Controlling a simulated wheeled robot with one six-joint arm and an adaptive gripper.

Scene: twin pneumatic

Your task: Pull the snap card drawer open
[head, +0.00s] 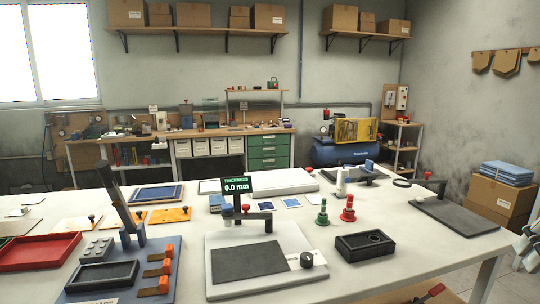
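No drawer is clearly marked as the snap card drawer. A red knob (436,290) shows at the bottom edge, by a dark red-brown part (400,294) at the near table edge. This may be a drawer front, but it is mostly cut off, and I cannot tell whether it is open. A green drawer cabinet (268,152) stands under the back bench, its drawers looking shut. My gripper does not clearly show. A grey-white shape at the right edge is cut off, and I cannot tell what it is.
The white table (350,285) holds a thickness gauge (250,262), a black tray (364,246), a red tray (38,251) and a blue fixture (160,250). Cardboard boxes (500,198) stand at the right. Floor (450,262) shows right of the table.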

